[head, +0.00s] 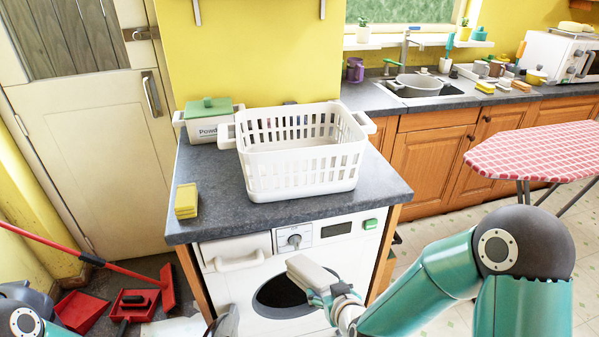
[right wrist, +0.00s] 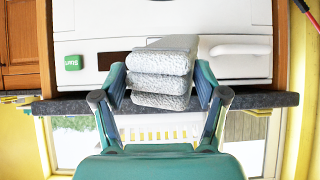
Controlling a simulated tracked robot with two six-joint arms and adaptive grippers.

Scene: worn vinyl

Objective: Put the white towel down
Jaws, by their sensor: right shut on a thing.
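The white towel (head: 312,272) is a folded, layered bundle in front of the washing machine, below the counter edge. My right gripper (head: 326,287) is shut on it. In the right wrist view the towel (right wrist: 162,72) sits between the two fingers of the right gripper (right wrist: 160,88), its layers stacked and its far end sticking out past the fingertips. A dark grey part at the bottom edge of the head view may be my left gripper (head: 226,322); its jaws cannot be made out.
A white slatted basket (head: 300,172), seemingly empty, stands on the grey counter (head: 225,215). Behind it is a green-lidded powder box (head: 208,122); yellow sponges (head: 187,201) lie at the left. The counter's front strip is bare. A checked ironing board (head: 540,150) stands right.

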